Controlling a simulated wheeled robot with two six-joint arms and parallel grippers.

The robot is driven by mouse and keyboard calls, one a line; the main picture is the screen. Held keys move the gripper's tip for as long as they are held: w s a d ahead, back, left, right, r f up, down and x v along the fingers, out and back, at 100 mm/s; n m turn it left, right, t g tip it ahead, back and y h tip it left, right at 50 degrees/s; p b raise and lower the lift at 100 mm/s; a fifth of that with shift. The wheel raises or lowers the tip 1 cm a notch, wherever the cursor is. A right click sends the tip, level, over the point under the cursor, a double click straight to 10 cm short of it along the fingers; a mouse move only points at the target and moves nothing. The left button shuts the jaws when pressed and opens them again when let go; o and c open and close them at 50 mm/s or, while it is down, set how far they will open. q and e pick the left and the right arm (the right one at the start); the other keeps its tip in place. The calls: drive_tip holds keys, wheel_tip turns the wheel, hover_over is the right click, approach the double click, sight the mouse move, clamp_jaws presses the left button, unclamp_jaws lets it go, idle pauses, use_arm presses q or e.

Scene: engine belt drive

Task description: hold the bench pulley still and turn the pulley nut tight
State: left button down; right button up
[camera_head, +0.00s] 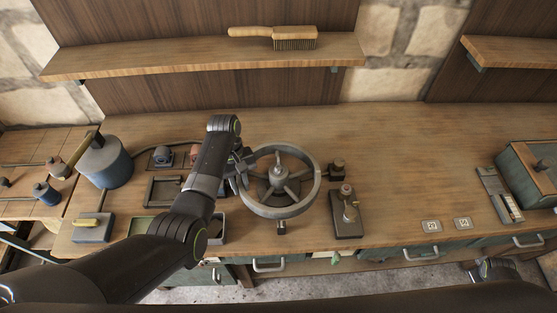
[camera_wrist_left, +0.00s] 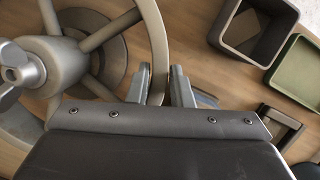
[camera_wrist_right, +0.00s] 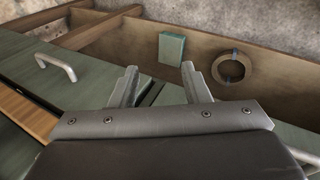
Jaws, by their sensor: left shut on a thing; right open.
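The bench pulley (camera_head: 313,190) is a grey spoked wheel lying flat above the wooden bench. The pulley nut (camera_head: 278,170) stands at its hub; in the left wrist view the nut (camera_wrist_left: 22,72) shows as a metal piece with wings at the left edge. My left gripper (camera_head: 240,168) is shut on the left side of the pulley's rim; in the left wrist view its fingers (camera_wrist_left: 162,85) stand either side of the rim (camera_wrist_left: 157,40). My right gripper (camera_wrist_right: 160,85) is open and empty, low in front of the bench, away from the pulley; it shows at the head view's bottom right (camera_head: 490,268).
A small stand with a knob (camera_head: 347,215) is right of the pulley. A blue canister (camera_head: 105,163) and open trays (camera_head: 163,190) lie left. A green box (camera_head: 535,170) stands far right. A brush (camera_head: 290,37) lies on the shelf. The bench between stand and box is mostly clear.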

drive_tip(key=shift+n+t+h, duration=0.3)
drive_tip(key=shift+t+h, duration=0.4)
drive_tip(key=shift+t, duration=0.1)
drive_tip(key=w+d+r, duration=0.5)
drive_tip(key=r, duration=0.2)
drive_tip(key=w+d+r, duration=0.5)
drive_tip(key=r, duration=0.3)
drive_tip(key=w+d+r, duration=0.4)
drive_tip(key=w+r, duration=0.1)
drive_tip(key=r, duration=0.2)
drive_tip(key=shift+d+r, duration=0.35)
drive_tip(key=shift+d, duration=0.05)
drive_tip(key=w+a+f+m+y, duration=0.2)
drive_tip(key=w+a+m+y, duration=0.15)
drive_tip(key=w+a, duration=1.4)
drive_tip(key=w+a+g+y, duration=0.1)
drive_tip(key=w+a+y, duration=0.15)
drive_tip(key=a, duration=1.05)
drive_tip(key=w+a+g+y, duration=0.2)
drive_tip(key=w+a, duration=0.2)
drive_tip(key=a, duration=0.9)
drive_tip(key=g+h, duration=0.2)
drive_tip(key=g, duration=0.3)
approach(279, 167)
drive_tip(key=shift+n, duration=0.45)
drive_tip(key=x, duration=0.8)
drive_tip(key=shift+s, duration=0.1)
